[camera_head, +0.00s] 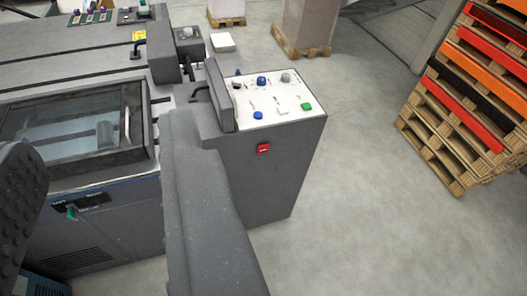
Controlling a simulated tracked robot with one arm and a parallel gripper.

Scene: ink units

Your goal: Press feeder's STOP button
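The feeder (60,67) is a large grey machine on the left, with a glass-windowed lid. A grey control box (275,178) stands at its right end. A small red button (263,148) with an unreadable light mark sits on the box's front face, below the white panel; it looks like the STOP button. My gripper (100,140) shows as two dark grey fingers, one at the left edge and one left of the box. They are wide apart with nothing between them. The right finger is left of the red button in the picture and hides part of the box.
The white top panel (290,96) holds blue, green and grey buttons and knobs. A dark upright plate (220,95) stands at its left edge. Pallets with orange, red and black stacks (480,75) are at the right. The grey floor (375,190) between is clear.

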